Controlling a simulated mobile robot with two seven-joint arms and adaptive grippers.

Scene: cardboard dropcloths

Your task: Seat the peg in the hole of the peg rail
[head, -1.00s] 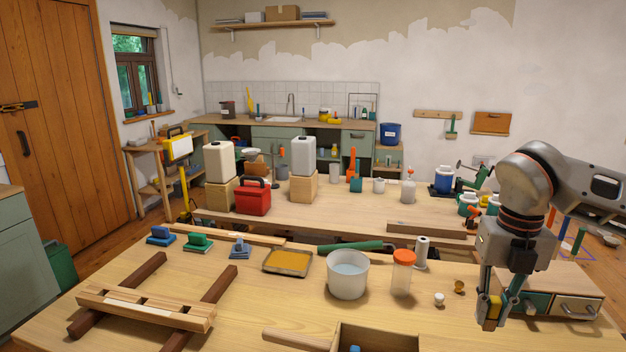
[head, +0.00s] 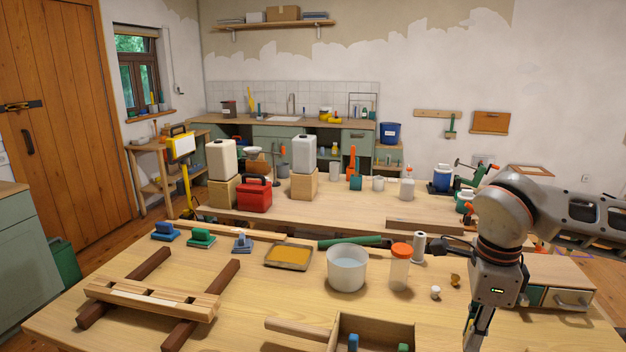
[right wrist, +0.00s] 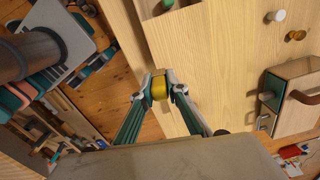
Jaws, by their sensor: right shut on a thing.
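A yellow piece (right wrist: 158,88), which I take to be the peg, is between the fingertips of my right gripper (right wrist: 160,86) in the right wrist view. The gripper is shut on it. In the head view the right gripper (head: 477,338) points down near the bottom edge, and its tips and the piece are cut off. A pale wooden rail (head: 150,300), likely the peg rail, lies across two dark bars at the left of the bench, far from the right gripper. My left gripper is not in view.
An open wooden box (head: 405,328) stands at the front, left of the right gripper. A white bucket (head: 346,270), an orange-lidded jar (head: 399,268), a white knob (head: 436,293) and a yellow tray (head: 288,256) stand further back. The bench between rail and box is mostly clear.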

